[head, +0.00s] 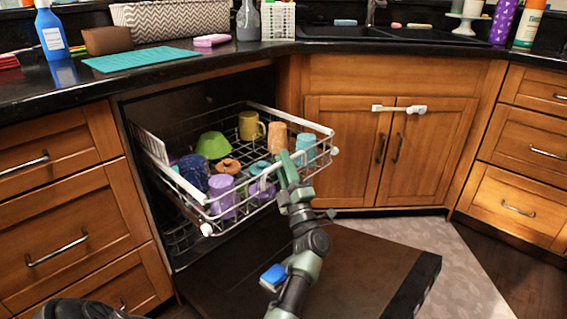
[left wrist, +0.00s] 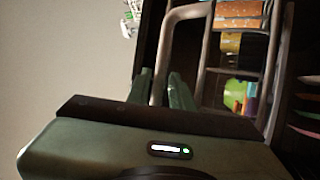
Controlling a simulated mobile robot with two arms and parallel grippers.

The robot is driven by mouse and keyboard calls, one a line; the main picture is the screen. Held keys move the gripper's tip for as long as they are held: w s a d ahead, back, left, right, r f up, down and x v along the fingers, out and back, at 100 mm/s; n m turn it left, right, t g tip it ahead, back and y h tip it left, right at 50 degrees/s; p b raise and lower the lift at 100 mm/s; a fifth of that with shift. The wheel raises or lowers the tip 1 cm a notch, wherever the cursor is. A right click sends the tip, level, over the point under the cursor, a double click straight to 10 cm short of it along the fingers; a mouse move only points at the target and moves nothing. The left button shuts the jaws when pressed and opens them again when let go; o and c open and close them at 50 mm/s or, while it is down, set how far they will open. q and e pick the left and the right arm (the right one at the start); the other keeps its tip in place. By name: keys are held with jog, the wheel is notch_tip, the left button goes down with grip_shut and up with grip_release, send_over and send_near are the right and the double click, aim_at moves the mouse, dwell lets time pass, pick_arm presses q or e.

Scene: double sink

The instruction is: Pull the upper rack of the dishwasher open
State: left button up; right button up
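The upper rack (head: 262,196) of the dishwasher is a white wire basket, pulled out well past the cabinet front. It holds a green bowl (head: 212,145), a yellow mug (head: 250,126) and several cups. My left gripper (head: 288,168) is at the rack's front edge. In the left wrist view, the rack's front wire (left wrist: 158,75) runs between the two fingers of the left gripper (left wrist: 160,90), which look closed on it. My right gripper does not show in either view.
The dishwasher door (head: 372,262) is lowered flat below the rack. A lower rack (head: 182,238) sits inside, mostly hidden. Wooden drawers (head: 65,185) flank the left side. The sink cabinet (head: 425,160) with a white latch stands close on the right.

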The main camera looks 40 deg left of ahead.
pick_arm(q)
jog(key=p+v, duration=0.1)
jog(key=v, duration=0.6)
jog(key=shift+s+d+f, duration=0.2)
jog(key=shift+d, duration=0.1)
dwell(0.3)
